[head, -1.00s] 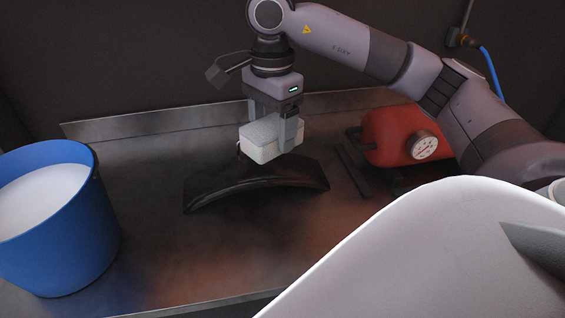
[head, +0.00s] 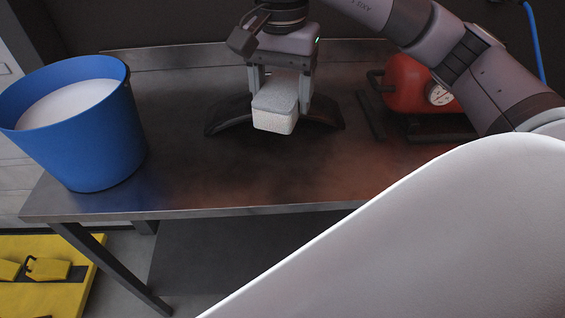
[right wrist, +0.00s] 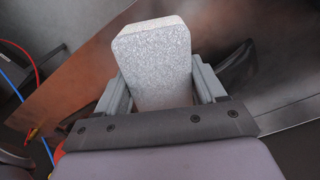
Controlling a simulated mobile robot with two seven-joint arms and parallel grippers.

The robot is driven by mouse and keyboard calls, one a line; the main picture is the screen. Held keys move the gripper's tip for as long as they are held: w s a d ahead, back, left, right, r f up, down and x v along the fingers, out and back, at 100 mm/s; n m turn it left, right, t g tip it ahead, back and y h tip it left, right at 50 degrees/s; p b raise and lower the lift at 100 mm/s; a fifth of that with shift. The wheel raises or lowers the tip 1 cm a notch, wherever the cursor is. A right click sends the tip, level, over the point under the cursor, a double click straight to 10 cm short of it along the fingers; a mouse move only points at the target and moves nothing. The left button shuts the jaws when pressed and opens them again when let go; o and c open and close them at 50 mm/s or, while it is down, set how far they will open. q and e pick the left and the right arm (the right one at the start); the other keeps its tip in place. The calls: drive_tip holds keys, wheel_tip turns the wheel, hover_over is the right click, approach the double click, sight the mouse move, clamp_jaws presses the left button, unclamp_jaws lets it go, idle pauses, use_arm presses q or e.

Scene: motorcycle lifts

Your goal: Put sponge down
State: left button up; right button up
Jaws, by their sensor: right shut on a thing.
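The sponge (head: 275,108) is a pale grey-white block with rounded edges. My right gripper (head: 280,88) is shut on it, one finger on each side, and holds it over the metal table (head: 210,170). In the right wrist view the sponge (right wrist: 155,62) sticks out between the two fingers of my right gripper (right wrist: 160,88). A black curved fender-like part (head: 228,116) lies on the table behind the sponge and is partly hidden by it. I cannot tell the exact height of the sponge above the table. My left gripper is not in view.
A blue bucket (head: 85,140) with whitish contents stands at the table's left end. A red tank with a gauge (head: 408,88) stands at the back right. The front middle of the table is clear. A yellow lift platform (head: 50,290) is on the floor at left.

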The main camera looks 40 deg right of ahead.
drive_tip(key=b, duration=0.2)
hover_over(282, 175)
wheel_tip(282, 175, down, 11)
drive_tip(key=shift+f, duration=0.2)
drive_tip(key=shift+f+p, duration=0.3)
drive_tip(key=shift+f, duration=1.85)
drive_tip(key=shift+f, duration=0.15)
drive_tip(key=o, duration=1)
